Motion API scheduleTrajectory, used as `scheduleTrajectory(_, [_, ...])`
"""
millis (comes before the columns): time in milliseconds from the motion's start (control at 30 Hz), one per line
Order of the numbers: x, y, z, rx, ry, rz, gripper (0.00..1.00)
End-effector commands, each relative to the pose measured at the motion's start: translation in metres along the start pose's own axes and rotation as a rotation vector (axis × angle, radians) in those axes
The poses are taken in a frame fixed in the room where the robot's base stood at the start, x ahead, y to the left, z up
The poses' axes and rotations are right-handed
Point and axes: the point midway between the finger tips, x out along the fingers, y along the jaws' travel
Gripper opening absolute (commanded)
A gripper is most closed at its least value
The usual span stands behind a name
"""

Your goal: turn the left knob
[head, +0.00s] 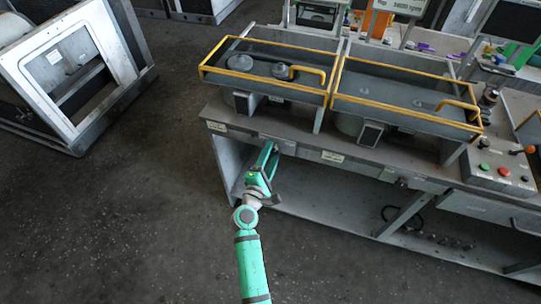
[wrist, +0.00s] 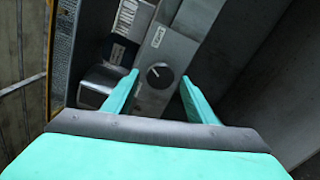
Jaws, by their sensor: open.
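A round dark knob (wrist: 160,75) with a light pointer mark sits on a grey metal panel in the wrist view. My gripper (wrist: 161,80) is open, with one green finger on each side of the knob. The fingers look apart from the knob, but the depth between them is hard to judge. In the head view my gripper (head: 268,158) reaches up to the front edge of the workbench (head: 310,150), toward its left end. I cannot make out the knob in the head view.
Two yellow-railed trays (head: 268,58) top the bench. A control box (head: 499,167) with coloured buttons stands at the right. In the wrist view a grey box (wrist: 98,84) lies left of the knob. A white-framed machine (head: 62,75) stands far left; the floor (head: 150,190) between is clear.

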Motion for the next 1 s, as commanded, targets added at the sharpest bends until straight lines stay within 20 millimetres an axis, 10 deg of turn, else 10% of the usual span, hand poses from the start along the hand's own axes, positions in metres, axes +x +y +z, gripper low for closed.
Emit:
scheduleTrajectory(600, [-0.095,-0.001,-0.001,-0.001,0.003,-0.001,0.52])
scheduleTrajectory(1000, [-0.107,0.0,-0.002,0.0,0.004,0.001,0.52])
